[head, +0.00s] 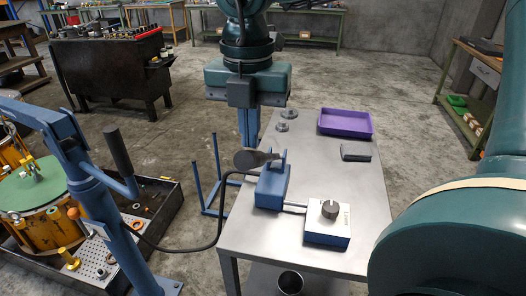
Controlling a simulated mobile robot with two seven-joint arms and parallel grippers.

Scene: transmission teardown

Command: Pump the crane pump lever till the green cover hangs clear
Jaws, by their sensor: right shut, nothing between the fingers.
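The blue crane (95,195) stands at the left, its boom reaching to the left edge. Its pump lever (119,152) has a black grip and tilts up to the left from the crane's side. My left gripper is not in view.
The steel table (345,190) holds a purple tray (346,122), a blue device (272,187), a white box with a knob (328,222) and a black block (356,151). A dark cable (215,225) runs from the table toward the crane.

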